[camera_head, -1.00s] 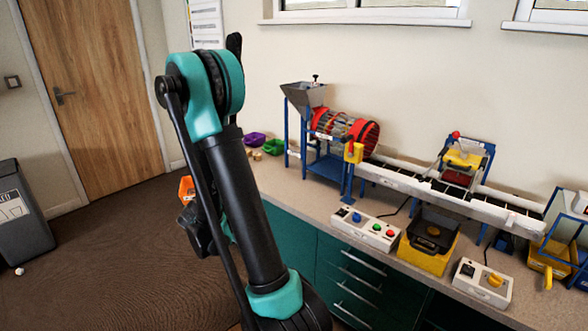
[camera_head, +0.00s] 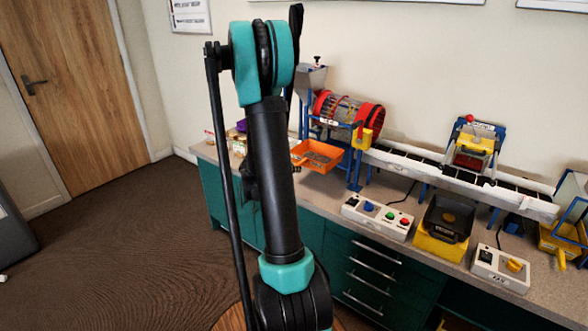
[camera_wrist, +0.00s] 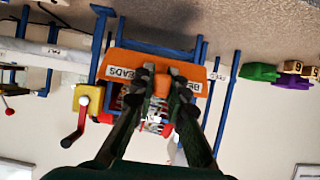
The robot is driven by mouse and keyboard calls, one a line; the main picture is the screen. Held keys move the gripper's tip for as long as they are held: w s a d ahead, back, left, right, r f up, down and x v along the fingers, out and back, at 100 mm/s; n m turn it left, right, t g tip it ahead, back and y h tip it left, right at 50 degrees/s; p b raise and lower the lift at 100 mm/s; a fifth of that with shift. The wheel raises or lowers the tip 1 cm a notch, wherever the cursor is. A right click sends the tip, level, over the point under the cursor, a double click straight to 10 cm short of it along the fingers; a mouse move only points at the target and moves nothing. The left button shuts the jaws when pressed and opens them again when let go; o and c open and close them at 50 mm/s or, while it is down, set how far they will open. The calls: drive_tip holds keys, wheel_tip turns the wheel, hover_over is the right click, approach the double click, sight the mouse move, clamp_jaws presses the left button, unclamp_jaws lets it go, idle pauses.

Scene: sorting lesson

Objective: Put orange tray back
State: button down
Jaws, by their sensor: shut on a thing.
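The orange tray (camera_head: 322,156) is at the counter under the red-ended drum of the machine in the head view, between blue frame legs. Small contents show inside it, too small to make out. In the wrist view the tray's orange front (camera_wrist: 135,62) carries white labels. My gripper (camera_wrist: 162,80) is shut on the tray's front handle, with one dark finger on each side of it. In the head view my arm hides the gripper. I cannot tell whether the tray rests on the frame or hangs just above it.
The sorting machine's drum (camera_head: 345,110) and hopper (camera_head: 310,78) stand over the tray. A conveyor (camera_head: 430,172) runs right. A control box (camera_head: 377,217) and a yellow bin with a black tray (camera_head: 440,235) stand in front. Green and purple trays (camera_wrist: 260,72) lie to one side in the wrist view.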

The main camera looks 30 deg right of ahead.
sight(323, 156)
drive_tip(key=shift+w+d+f, duration=0.7)
drive_tip(key=shift+w+d, duration=0.65)
drive_tip(key=shift+d, duration=1.9)
drive_tip(key=shift+w+d+f, duration=0.65)
drive_tip(key=shift+w+d, duration=0.65)
drive_tip(key=shift+d, duration=1.9)
drive_tip(key=shift+w+d+f, duration=0.7)
drive_tip(key=shift+w+d, duration=0.65)
drive_tip(key=shift+d, duration=1.9)
drive_tip(key=shift+f, duration=0.35)
drive_tip(key=c, duration=1.5)
unclamp_jaws()
drive_tip(key=shift+o, duration=0.2)
drive_tip(key=v, duration=1.2)
drive_tip(key=shift+s, duration=0.1)
drive_tip(key=shift+a, duration=0.1)
